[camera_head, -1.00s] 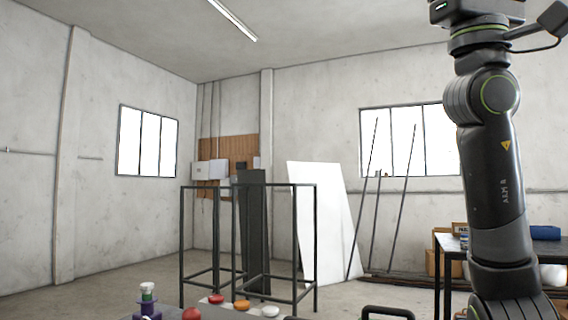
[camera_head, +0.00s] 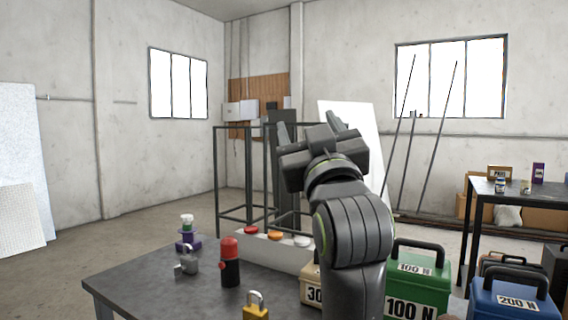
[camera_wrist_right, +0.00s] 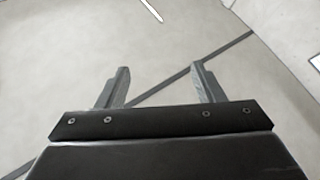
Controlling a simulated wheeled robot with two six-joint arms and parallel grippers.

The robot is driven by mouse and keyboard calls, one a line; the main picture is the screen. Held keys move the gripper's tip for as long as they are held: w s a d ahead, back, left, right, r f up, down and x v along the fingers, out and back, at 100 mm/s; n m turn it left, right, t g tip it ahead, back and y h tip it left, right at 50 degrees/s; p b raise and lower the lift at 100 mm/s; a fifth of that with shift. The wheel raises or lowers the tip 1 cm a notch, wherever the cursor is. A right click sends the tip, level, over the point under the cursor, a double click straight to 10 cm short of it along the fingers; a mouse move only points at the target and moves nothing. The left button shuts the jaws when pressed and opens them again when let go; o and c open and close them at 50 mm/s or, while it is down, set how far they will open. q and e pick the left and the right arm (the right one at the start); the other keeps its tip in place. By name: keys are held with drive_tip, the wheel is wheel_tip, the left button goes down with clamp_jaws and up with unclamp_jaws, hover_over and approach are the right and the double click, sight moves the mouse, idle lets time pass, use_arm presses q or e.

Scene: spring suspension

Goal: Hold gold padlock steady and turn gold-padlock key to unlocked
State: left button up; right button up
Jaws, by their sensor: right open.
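The gold padlock (camera_head: 256,312) stands at the bottom edge of the head view, on the dark table (camera_head: 150,285). Its silver shackle points up and its lower part is cut off by the frame. I cannot make out a key in it. My right gripper (camera_head: 309,128) is raised well above the table, pointing up and away from the padlock. In the right wrist view (camera_wrist_right: 159,82) its two fingers are apart with nothing between them, facing the ceiling. My left gripper is not in view.
A red-and-black cylinder (camera_head: 230,265) and a small grey metal object (camera_head: 187,263) stand behind the padlock. A pale box with coloured buttons (camera_head: 270,252) is farther back. Green (camera_head: 417,283) and blue (camera_head: 510,303) weights are at right. My right arm hides the table's middle.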

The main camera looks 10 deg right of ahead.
drive_tip(key=w+a+f+m+g+y, duration=0.1)
drive_tip(key=w+a+f+g+y, duration=0.15)
drive_tip(key=f+g, duration=0.9)
drive_tip(key=g, duration=0.1)
approach(251, 304)
drive_tip(key=shift+n+h, duration=0.25)
drive_tip(key=shift+n, duration=0.15)
drive_tip(key=x, duration=0.7)
drive_tip(key=shift+w+a, duration=0.2)
drive_tip(key=shift+w, duration=0.05)
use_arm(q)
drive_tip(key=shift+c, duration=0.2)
use_arm(e)
drive_tip(key=shift+s, duration=0.1)
clamp_jaws()
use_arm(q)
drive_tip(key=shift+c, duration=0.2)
